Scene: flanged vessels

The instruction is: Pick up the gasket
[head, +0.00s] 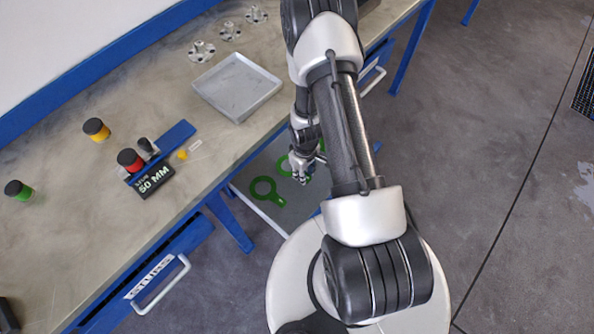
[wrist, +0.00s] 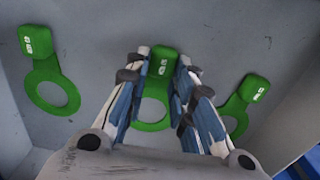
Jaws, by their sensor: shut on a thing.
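Green ring gaskets with labelled tabs lie in an open grey drawer under the workbench. In the wrist view, one gasket (wrist: 161,66) has its tab between my gripper's fingertips (wrist: 163,62). My gripper is shut on that tab, and its ring hangs partly hidden behind the fingers. A second gasket (wrist: 45,72) lies at the left and a third (wrist: 242,99) at the right. In the head view, my gripper (head: 301,175) is down in the drawer, with a gasket (head: 265,189) in front of it. I cannot tell whether the held gasket touches the drawer floor.
The drawer's walls (wrist: 288,108) stand close around the gripper.

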